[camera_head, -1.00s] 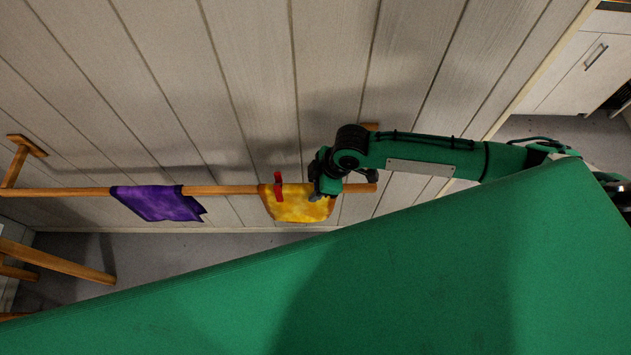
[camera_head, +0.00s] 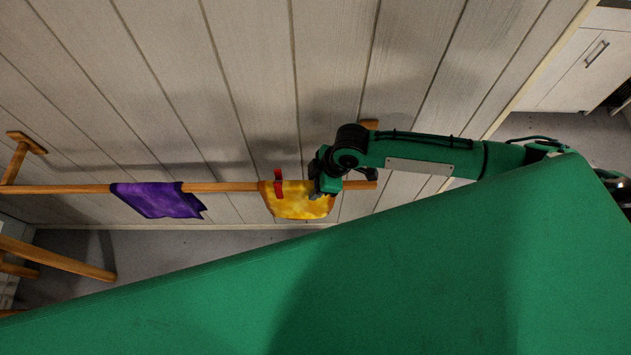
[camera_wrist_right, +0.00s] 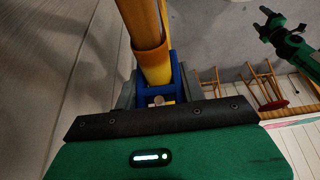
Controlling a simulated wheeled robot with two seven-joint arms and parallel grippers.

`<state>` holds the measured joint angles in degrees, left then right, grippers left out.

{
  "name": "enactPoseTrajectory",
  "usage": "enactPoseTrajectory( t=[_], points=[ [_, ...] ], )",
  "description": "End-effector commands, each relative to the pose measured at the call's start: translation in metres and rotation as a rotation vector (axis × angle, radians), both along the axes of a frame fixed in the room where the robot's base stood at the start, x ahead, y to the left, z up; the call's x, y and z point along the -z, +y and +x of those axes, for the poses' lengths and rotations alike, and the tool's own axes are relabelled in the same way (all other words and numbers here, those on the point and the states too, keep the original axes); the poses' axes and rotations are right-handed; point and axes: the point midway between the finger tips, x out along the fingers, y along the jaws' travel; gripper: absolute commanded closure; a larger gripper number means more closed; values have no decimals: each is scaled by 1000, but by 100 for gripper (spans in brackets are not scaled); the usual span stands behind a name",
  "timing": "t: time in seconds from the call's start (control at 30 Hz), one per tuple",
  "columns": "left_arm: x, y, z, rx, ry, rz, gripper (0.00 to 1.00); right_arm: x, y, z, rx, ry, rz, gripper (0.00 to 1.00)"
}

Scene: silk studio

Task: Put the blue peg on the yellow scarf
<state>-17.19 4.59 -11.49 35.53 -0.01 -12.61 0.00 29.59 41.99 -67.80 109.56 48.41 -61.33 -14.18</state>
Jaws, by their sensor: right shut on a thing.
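The yellow scarf (camera_head: 290,205) hangs over the wooden rail, with a red peg (camera_head: 278,183) clipped at its left part. My right gripper (camera_head: 318,187) is at the scarf's right part, on the rail. In the right wrist view my right gripper (camera_wrist_right: 160,92) is shut on the blue peg (camera_wrist_right: 180,82). The peg's prongs sit around the cloth-wrapped rail (camera_wrist_right: 151,64); how deep they grip is hidden. The blue peg is hardly visible in the head view. A green arm, likely my left, shows in the wrist view; its gripper (camera_wrist_right: 268,17) is too small to read.
A purple scarf (camera_head: 158,199) hangs further left on the wooden rail (camera_head: 225,187). A panelled wall (camera_head: 250,90) stands close behind. A wooden stool (camera_wrist_right: 265,85) shows in the wrist view. A white cabinet (camera_head: 575,65) is at upper right.

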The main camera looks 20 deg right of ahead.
Motion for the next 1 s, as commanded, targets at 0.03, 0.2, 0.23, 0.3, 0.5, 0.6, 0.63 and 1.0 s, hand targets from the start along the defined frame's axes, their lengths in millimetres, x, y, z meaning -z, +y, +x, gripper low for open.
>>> enactPoseTrajectory(
  t=[0.03, 0.2, 0.23, 0.3, 0.5, 0.6, 0.63, 1.0],
  points=[
    [-1, 0, 0, 0, 0, 0, 34, 0, 0, 0, 0, 0, 0, 81],
    [-2, 0, 0, 0, 0, 0, 34, 3, 0, 0, 0, 0, 1, 81],
    [-2, 0, 0, 0, 0, 0, 34, 3, 0, 0, 0, 0, 1, 81],
    [-2, 0, 0, 0, 0, 0, 34, 4, 0, 0, 0, 0, 0, 81],
    [-2, 0, 0, 0, 0, 0, 34, 4, 0, 0, 0, 0, 0, 56],
    [-2, 0, 0, 0, 0, 0, 34, 4, 0, 0, 0, 0, 0, 36],
    [-2, 0, 0, 0, 0, 0, 34, 4, 0, 0, 0, 0, 0, 34],
    [0, 0, 0, -1, 0, 0, 34, -1, -2, 0, 0, -1, 0, 34]
  ],
)
